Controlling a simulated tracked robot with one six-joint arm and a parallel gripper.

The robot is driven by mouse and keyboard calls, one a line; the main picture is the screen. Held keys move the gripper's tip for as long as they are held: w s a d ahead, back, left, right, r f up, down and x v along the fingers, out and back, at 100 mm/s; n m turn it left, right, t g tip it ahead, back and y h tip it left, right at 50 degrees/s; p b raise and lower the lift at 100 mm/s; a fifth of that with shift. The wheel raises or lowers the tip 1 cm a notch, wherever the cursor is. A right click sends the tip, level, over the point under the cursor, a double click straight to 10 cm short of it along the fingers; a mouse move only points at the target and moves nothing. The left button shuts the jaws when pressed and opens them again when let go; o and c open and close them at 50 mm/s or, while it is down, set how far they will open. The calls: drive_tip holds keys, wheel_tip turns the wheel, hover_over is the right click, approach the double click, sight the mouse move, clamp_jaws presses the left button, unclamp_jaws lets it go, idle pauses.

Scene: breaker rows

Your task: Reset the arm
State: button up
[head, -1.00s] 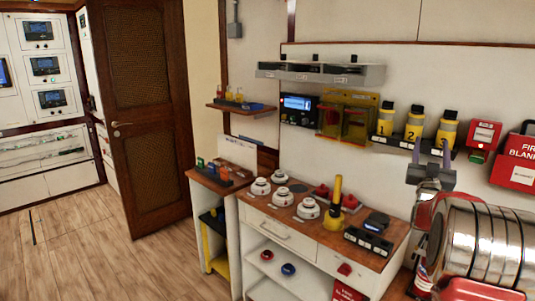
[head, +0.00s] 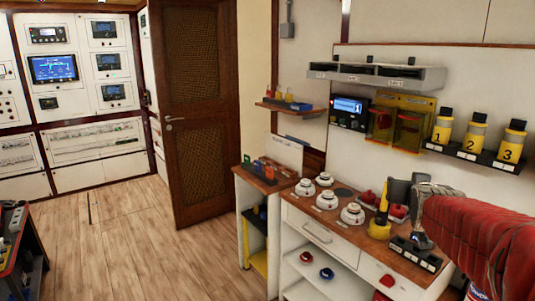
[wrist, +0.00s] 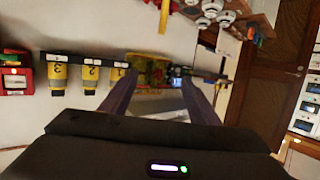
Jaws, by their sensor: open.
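My gripper (wrist: 158,84) is open and empty in the wrist view, with one dark finger on each side of the picture's middle. In the head view my arm comes in from the right in a red sleeve, bent toward the left. Its grey and dark end is in front of the workbench (head: 322,232), near the yellow upright tool (head: 379,226). The fingers are hard to make out there. The wrist view is upside down and shows the wall and the yellow wall box between the fingers, apart from them.
Yellow canisters numbered 1, 2 and 3 (head: 475,139) stand on a wall rack right of the yellow box (head: 401,121). White round detectors (head: 326,201) and red buttons lie on the bench. A grey shelf (head: 375,75) hangs above. The wooden floor (head: 140,240) at left is largely clear.

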drive_tip(key=s+a+f+n+g+y, duration=0.1)
drive_tip(key=s+a+f, duration=0.4)
drive_tip(key=s, duration=0.5)
drive_tip(key=s+a+f+n+g+y, duration=0.1)
drive_tip(key=s+a+f+g, duration=0.3)
drive_tip(key=s+a, duration=0.4)
drive_tip(key=s+a+f+n+g+y, duration=0.1)
drive_tip(key=s+a+f, duration=0.5)
drive_tip(key=s, duration=0.7)
drive_tip(key=shift+s+a+f+n+g+y, duration=0.4)
drive_tip(key=shift+a+g+y, duration=0.2)
drive_tip(key=shift+g+y, duration=0.45)
drive_tip(key=shift+w, duration=0.1)
